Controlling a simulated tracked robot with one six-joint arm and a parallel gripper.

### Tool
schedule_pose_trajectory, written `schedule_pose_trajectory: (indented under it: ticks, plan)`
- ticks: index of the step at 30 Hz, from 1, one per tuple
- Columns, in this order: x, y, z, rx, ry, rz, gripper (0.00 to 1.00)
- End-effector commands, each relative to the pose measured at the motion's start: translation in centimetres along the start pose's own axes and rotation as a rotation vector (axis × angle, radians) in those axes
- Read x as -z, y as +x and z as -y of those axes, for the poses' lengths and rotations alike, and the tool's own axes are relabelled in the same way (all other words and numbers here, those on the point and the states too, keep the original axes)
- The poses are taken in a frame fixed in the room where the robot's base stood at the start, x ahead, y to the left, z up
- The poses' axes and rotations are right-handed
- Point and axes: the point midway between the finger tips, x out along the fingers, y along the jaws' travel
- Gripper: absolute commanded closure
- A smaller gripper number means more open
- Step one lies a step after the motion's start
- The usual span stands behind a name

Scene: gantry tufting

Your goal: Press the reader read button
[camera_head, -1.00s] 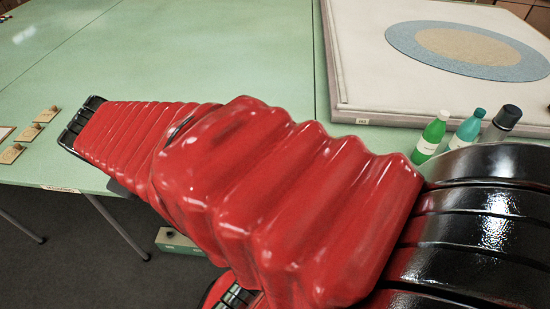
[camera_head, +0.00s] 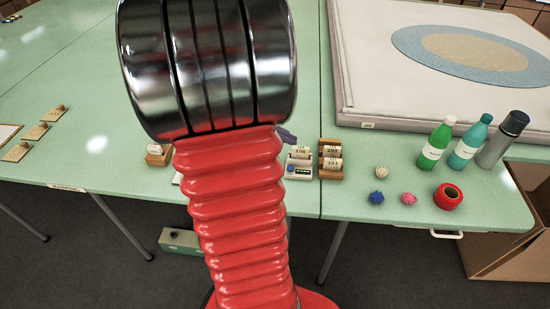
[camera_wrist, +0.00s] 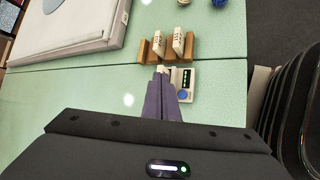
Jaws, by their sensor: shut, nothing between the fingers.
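The reader (camera_wrist: 186,78) is a small white device with a dark display and a round blue button (camera_wrist: 183,95), on the green table. It also shows in the head view (camera_head: 300,162), just right of my arm, with a numbered white tag standing at its back. My gripper (camera_wrist: 161,74) shows as purple fingers, shut together and empty. In the wrist view the fingers lie just left of the reader and overlap its left edge; I cannot tell whether they touch it. In the head view only a purple fingertip (camera_head: 287,135) shows beside my arm, the rest hidden.
A wooden rack (camera_head: 331,172) with numbered tags stands right of the reader. Balls of yarn, a red roll (camera_head: 448,196) and bottles (camera_head: 436,146) stand farther right. A white framed panel (camera_head: 360,95) lies behind. The table's front edge is near the reader.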

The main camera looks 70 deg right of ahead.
Motion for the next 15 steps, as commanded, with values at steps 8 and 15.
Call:
schedule_pose_trajectory:
  ticks: [8,15]
  plan:
    - [-0.01,0.06,-0.02,-0.001,-0.002,0.001,1.00]
    - [0.31,0.45,0.29,0.000,-0.004,0.001,1.00]
